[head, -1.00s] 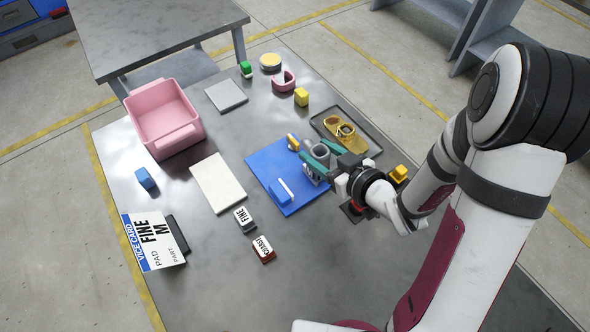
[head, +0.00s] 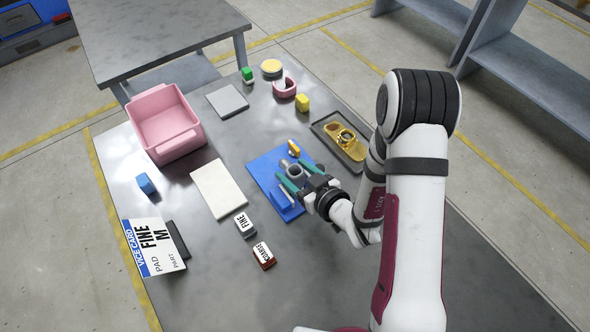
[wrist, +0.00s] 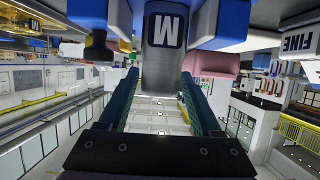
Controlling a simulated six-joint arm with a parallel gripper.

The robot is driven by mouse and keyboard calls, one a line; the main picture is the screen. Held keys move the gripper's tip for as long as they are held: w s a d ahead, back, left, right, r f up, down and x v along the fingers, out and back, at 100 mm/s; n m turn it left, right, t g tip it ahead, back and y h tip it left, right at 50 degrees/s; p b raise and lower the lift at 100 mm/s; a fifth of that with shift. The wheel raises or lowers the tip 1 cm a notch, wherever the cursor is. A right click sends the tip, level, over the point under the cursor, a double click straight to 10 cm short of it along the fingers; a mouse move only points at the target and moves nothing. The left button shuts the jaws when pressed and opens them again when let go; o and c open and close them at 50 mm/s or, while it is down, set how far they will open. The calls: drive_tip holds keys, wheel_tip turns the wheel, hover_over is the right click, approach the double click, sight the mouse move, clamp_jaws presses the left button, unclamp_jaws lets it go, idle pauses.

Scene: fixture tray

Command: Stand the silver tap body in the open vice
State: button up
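The silver tap body (head: 294,171) is a short grey cylinder with a round open end, over the blue mat (head: 262,165). In the wrist view it is the grey cylinder (wrist: 163,60) with an M label, between my teal fingertips. My gripper (head: 287,176) appears shut on it. The blue vice (head: 282,196), with a pale stripe, is beside it on the mat, partly hidden by my gripper. Blue blocks flank the cylinder in the wrist view. I cannot tell whether its lower end is between the jaws.
A yellow piece (head: 294,148) lies close behind the tap body on the mat. A dark tray (head: 352,163) with a brass part is to the right. FINE (head: 244,224) and COARSE (head: 263,255) blocks sit in front. A pink bin (head: 180,150) and pale pad (head: 218,188) are left.

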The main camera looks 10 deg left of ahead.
sight(300, 176)
drive_tip(key=shift+o, duration=1.3)
drive_tip(key=shift+s+d+r, duration=0.1)
drive_tip(key=shift+r, duration=0.15)
drive_tip(key=shift+v, duration=1.85)
